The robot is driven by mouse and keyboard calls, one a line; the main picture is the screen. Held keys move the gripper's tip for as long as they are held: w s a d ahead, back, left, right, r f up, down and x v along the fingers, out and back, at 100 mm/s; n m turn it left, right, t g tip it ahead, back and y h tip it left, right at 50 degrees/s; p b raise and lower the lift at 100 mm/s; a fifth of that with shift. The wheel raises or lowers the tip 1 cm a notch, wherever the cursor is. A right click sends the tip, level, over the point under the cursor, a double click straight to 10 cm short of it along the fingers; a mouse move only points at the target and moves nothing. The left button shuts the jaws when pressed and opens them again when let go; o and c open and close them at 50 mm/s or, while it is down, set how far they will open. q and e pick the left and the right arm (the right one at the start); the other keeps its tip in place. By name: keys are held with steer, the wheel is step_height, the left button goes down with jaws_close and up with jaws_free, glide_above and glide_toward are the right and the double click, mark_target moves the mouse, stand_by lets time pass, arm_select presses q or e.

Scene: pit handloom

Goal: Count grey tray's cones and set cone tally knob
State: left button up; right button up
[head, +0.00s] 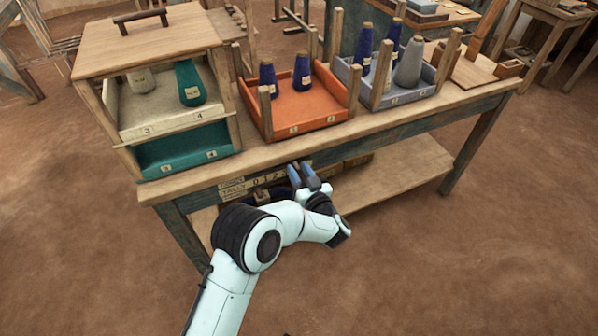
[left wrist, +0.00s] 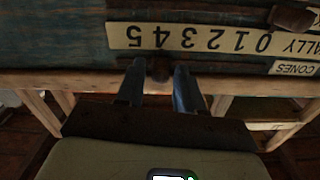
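The grey tray (head: 402,97) stands at the right end of the bench top. It holds several upright cones, among them a large grey cone (head: 409,64) and dark blue cones (head: 364,48); some overlap. The tally strip (left wrist: 200,38), numbered 0 to 5, is on the bench front and appears upside down in the left wrist view. My right gripper is out of view.
An orange tray (head: 310,118) with blue cones stands mid-bench. A wooden-lidded rack (head: 150,50) with cream and green trays stands at the left. A brown piece (left wrist: 292,18) sits near the strip's 0 end. A lower shelf (head: 400,170) lies under the bench; the floor in front is clear.

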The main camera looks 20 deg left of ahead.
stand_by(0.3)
arm_select(q)
steer(key=p+v, duration=0.2)
steer(key=v, duration=1.1)
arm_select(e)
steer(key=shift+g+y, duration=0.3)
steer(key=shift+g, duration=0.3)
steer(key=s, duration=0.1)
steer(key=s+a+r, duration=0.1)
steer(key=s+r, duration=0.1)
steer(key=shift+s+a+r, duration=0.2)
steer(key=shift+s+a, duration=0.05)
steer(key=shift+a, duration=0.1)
arm_select(q)
steer(key=shift+s+d+f, duration=0.1)
